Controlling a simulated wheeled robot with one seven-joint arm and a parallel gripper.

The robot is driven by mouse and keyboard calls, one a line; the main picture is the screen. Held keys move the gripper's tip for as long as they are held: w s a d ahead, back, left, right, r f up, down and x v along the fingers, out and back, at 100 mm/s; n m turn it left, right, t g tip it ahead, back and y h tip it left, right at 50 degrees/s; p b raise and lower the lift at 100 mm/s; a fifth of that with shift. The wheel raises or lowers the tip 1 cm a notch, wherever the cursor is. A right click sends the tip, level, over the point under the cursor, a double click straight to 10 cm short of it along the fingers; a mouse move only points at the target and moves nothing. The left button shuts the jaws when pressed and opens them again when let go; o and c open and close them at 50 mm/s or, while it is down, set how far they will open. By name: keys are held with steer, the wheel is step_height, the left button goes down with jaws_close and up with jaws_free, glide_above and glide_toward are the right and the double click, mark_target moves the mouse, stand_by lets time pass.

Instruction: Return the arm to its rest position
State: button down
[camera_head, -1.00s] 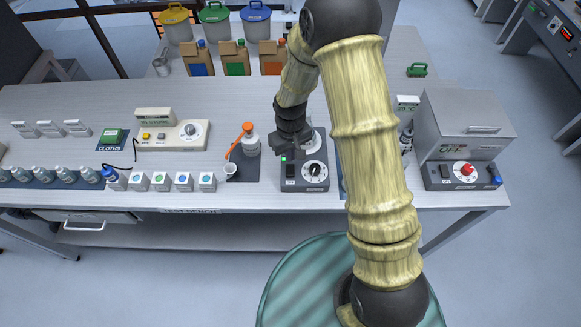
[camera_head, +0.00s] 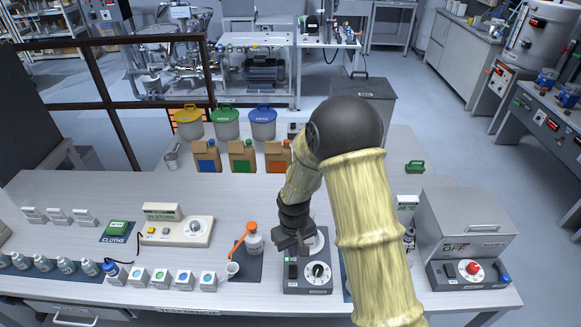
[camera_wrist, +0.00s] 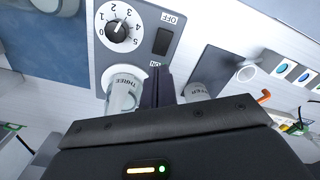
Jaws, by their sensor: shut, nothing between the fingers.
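My gripper (camera_head: 293,243) is shut and empty. It hangs over the back part of a grey device with a dial (camera_head: 317,271), near the centre of the bench, and my arm hides part of that area. In the wrist view the closed fingers (camera_wrist: 158,85) point toward the device's dial plate (camera_wrist: 138,35). A clear vessel marked THREE (camera_wrist: 122,90) stands beside the fingers. I cannot tell whether the fingers touch it.
A bottle with an orange item (camera_head: 253,239) and a small white cup (camera_head: 232,269) stand left of the device. A grey box marked OFF (camera_head: 466,226) stands right. Brown packs (camera_head: 242,156) and lidded buckets (camera_head: 226,122) are behind. Several small boxes (camera_head: 160,277) line the front edge.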

steer(key=s+d+r+m+t+b, duration=0.2)
steer(key=s+d+r+m+b, duration=0.2)
steer(key=s+d+r, duration=0.8)
steer(key=shift+s+d+r+m+t, duration=0.15)
steer(key=shift+s+d+m+t, duration=0.15)
steer(key=shift+d+m, duration=0.5)
